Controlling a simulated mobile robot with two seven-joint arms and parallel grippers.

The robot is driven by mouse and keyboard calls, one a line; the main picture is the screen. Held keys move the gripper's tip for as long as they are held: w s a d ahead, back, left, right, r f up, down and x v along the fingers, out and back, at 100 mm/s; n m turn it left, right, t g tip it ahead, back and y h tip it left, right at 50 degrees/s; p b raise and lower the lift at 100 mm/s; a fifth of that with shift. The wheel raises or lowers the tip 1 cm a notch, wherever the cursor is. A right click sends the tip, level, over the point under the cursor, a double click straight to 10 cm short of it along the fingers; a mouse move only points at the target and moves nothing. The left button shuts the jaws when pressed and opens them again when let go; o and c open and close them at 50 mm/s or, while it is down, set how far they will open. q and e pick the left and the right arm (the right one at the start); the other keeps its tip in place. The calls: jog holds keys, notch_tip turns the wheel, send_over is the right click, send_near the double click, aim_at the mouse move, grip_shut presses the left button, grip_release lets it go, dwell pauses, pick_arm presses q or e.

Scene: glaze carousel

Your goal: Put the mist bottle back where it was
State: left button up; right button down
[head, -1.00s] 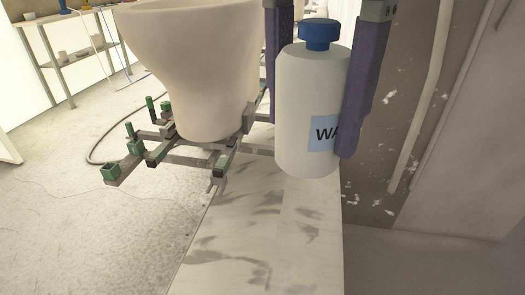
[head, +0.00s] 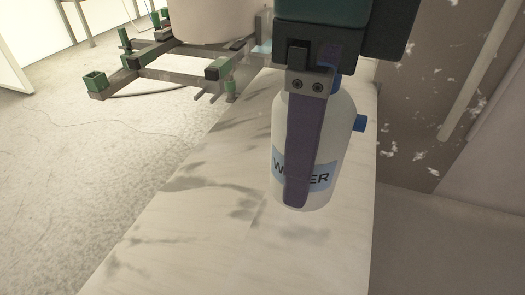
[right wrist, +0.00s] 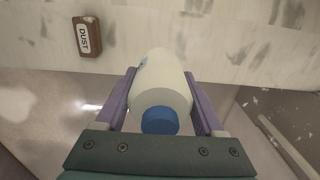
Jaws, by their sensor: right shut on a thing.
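The mist bottle is a white bottle (head: 328,135) with a blue part at its right side and a pale blue label reading "WATER", partly covered by a finger. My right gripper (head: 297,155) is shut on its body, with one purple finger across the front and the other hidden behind. The bottle stands nearly upright over the pale bench (head: 205,225); a soft shadow lies below it, and I cannot tell how large any gap is. In the right wrist view the bottle (right wrist: 163,85), with its blue cap, sits between both fingers (right wrist: 161,80). My left gripper is out of view.
A large pale pot (head: 210,22) stands on a dark metal frame (head: 165,70) with green ends, left of the bottle. In the right wrist view a brown block labelled "DUST" (right wrist: 87,37) lies on the bench. The near bench top is clear.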

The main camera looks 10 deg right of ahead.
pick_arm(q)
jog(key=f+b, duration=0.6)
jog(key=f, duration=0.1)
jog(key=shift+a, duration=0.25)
pick_arm(e)
notch_tip(320, 180, down, 15)
jog(key=shift+a+r, duration=0.1)
jog(key=shift+r, duration=0.1)
pick_arm(q)
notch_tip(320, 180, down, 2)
jog(key=b, duration=0.2)
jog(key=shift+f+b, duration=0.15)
jog(key=shift+b, duration=0.2)
pick_arm(e)
notch_tip(320, 180, down, 4)
jog(key=shift+r, duration=0.1)
jog(key=shift+s, duration=0.1)
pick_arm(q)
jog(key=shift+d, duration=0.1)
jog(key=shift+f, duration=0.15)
pick_arm(e)
jog(key=shift+f, duration=0.25)
grip_release()
jog(key=shift+r, duration=0.1)
